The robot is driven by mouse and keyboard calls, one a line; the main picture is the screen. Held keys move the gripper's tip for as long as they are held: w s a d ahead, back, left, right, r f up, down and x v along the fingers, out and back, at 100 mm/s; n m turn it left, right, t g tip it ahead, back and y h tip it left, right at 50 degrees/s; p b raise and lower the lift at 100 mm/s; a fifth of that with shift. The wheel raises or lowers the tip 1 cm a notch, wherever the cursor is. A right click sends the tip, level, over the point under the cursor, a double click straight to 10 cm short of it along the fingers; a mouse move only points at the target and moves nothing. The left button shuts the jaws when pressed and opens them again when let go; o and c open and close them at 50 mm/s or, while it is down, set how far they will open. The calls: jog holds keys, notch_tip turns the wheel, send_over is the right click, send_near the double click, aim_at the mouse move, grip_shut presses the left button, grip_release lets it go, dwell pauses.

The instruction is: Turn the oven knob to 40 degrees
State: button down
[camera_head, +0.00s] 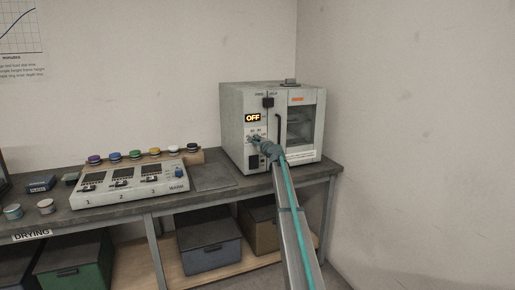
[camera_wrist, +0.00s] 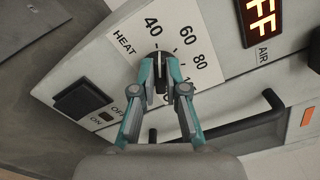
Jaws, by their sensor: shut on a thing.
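The oven (camera_head: 234,98) is a light grey box with a glass door at the back right of the bench. Its display (camera_head: 252,118) reads OFF. In the wrist view my gripper (camera_wrist: 160,62) is at the front panel, its teal fingers shut on the dark heat knob (camera_wrist: 159,57). The fingers hide most of the knob, so I cannot tell where it points. The heat dial (camera_wrist: 138,35) shows 40, 60, 80 and a partly hidden 100. In the head view my arm covers the knob.
A black ON/OFF rocker switch (camera_wrist: 82,100) sits beside the dial. The black door handle (camera_wrist: 277,105) stands out from the oven front. A numbered control box (camera_head: 130,185) and several coloured-lid jars stand left on the bench. A grey mat (camera_head: 212,177) lies between.

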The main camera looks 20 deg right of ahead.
jog(key=shift+f+n+b, duration=0.1)
jog(key=shift+n+b, duration=0.4)
jog(key=shift+b, duration=0.05)
jog(key=c, duration=1.2)
grip_release()
jog(key=shift+s, duration=0.15)
jog(key=s, duration=1.1)
jog(key=shift+s, duration=0.4)
